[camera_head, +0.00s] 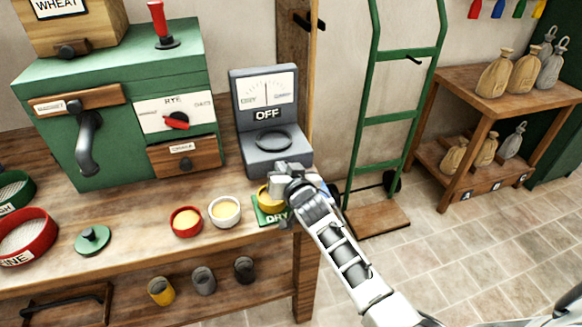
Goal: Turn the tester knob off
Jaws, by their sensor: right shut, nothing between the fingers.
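The grey tester (263,90) stands on the wooden bench, with a white dial reading from DRY on its left and a black display that reads OFF. A dark round dish sits in its base. I cannot make out its knob; my right gripper covers part of the base's front edge. My right gripper (280,180) is shut and empty, right at the front of the tester base, above a yellow bowl (265,205) on a green DRY mat (276,219). Whether it touches the tester I cannot tell. My left gripper is not in view.
A white bowl (224,212) and a red bowl (186,222) stand left of the mat. A green mill (110,110) with a red selector at RYE stands left of the tester. A green hand truck (388,120) and a shelf with sacks (515,95) are to the right.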

